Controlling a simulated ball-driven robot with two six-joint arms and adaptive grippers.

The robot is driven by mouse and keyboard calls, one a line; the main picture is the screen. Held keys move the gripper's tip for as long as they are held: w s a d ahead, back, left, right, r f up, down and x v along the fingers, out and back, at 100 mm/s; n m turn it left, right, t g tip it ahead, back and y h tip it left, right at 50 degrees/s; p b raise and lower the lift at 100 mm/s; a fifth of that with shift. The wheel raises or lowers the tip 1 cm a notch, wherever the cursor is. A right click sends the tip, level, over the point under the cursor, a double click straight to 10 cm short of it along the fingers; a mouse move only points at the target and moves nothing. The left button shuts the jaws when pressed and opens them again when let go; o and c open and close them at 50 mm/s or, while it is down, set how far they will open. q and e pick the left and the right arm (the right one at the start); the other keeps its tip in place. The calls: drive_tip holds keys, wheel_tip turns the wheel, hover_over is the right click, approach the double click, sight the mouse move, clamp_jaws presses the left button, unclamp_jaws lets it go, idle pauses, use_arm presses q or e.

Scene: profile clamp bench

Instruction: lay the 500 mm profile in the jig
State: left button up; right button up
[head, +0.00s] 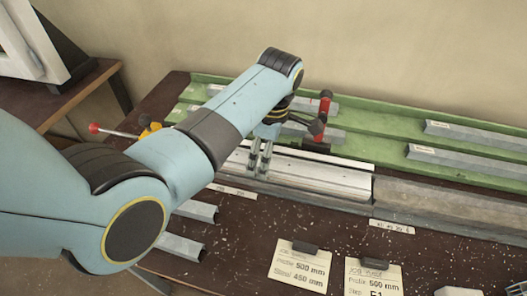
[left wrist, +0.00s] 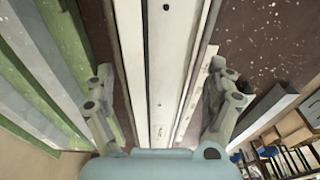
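My left gripper (head: 260,165) is over the left part of the silver jig (head: 330,182) on the bench. In the left wrist view the two fingers (left wrist: 162,75) stand wide apart on either side of the jig's pale rails, with nothing gripped between them. Grey metal profiles lie in the green rack behind, such as one at the right (head: 478,135) and one nearer (head: 465,158). I cannot tell which is the 500 mm one, nor whether a pale strip (left wrist: 168,60) in the jig is a profile. My right gripper is not in view.
A red-handled clamp (head: 325,104) stands behind the jig; another red knob (head: 95,128) is at left. A grey beam (head: 450,208) extends right of the jig. Two short profiles (head: 182,248) lie in front at left. Job cards (head: 300,268) lie at the front.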

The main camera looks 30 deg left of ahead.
use_arm(q)
drive_tip(key=shift+r, duration=0.1)
drive_tip(key=shift+r, duration=0.3)
wheel_tip(320, 180, up, 12)
drive_tip(key=d, duration=0.1)
drive_tip(key=shift+w+d+f+b, duration=0.2)
drive_tip(key=shift+w+b, duration=0.1)
